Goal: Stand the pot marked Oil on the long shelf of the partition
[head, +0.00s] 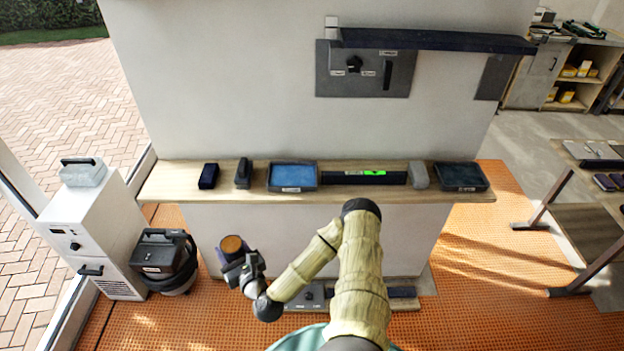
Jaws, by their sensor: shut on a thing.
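A small round pot (232,245) with an orange-brown top and a dark side is in my gripper (240,266), at the lower left of the head view. My gripper is shut on it and holds it roughly upright, in front of the partition and apart from it. No Oil marking can be read on the pot from here. The partition (240,95) has a long wooden shelf (330,194) across its front, above and to the right of the pot in the picture. A narrower dark shelf (440,40) juts out higher up.
The wooden shelf bears a dark block (208,176), a dark handled tool (243,173), a blue tray (292,177), a level with a green light (364,177), a grey block (418,174) and a dark tray (461,177). Its left end is clear. A vacuum (164,258) stands left.

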